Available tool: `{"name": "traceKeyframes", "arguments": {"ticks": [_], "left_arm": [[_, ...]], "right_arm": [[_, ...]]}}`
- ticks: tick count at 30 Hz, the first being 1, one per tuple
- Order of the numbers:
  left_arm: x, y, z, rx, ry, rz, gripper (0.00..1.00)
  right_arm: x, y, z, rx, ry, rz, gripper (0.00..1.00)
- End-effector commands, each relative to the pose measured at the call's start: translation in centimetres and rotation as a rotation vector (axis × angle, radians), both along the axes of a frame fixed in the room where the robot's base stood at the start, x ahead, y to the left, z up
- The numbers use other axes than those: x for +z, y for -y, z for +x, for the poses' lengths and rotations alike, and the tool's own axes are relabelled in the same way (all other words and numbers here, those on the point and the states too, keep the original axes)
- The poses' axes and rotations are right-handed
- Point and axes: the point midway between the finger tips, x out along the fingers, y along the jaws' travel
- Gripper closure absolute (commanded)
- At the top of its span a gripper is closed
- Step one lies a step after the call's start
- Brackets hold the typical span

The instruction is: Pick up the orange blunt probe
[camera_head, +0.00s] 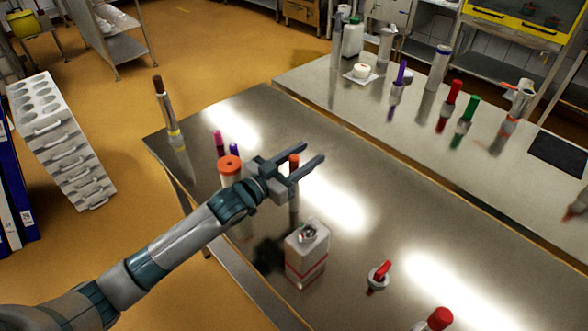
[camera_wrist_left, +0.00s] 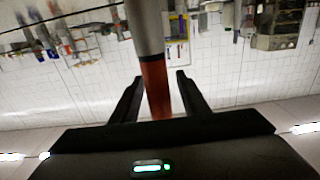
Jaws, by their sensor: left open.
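The orange blunt probe (camera_head: 294,160) stands upright on the near steel table, its orange top level with my left gripper and its grey shaft below. My left gripper (camera_head: 312,152) is open, with its fingers on either side of the probe's upper end. In the left wrist view, the probe's orange part (camera_wrist_left: 156,88) lies between the two open fingers (camera_wrist_left: 160,76), with the grey shaft running out past the fingertips. I see gaps beside it, so the fingers are not closed on it. My right gripper is not in view.
On the near table (camera_head: 400,225) stand a white canister (camera_head: 307,255), an orange-lidded container (camera_head: 230,167), purple and magenta-topped probes (camera_head: 219,139), a tall yellow-banded tool (camera_head: 166,108) and red-topped items (camera_head: 381,272). A second table (camera_head: 330,95) behind holds more tools. A mould rack (camera_head: 62,140) stands left.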

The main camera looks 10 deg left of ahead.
Motion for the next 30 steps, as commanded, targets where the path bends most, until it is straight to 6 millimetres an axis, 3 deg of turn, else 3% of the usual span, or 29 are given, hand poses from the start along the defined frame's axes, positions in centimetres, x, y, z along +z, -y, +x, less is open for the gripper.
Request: {"name": "traceKeyframes", "arguments": {"ticks": [10,15,30], "left_arm": [[0.00,-0.01,-0.03,0.000,0.000,0.000,0.61],[0.00,-0.01,-0.04,0.000,0.000,0.000,1.00],[0.92,0.00,0.01,-0.001,0.002,0.000,1.00]], "right_arm": [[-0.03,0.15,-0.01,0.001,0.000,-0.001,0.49],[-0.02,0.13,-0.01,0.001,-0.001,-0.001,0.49],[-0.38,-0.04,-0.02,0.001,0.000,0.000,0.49]]}}
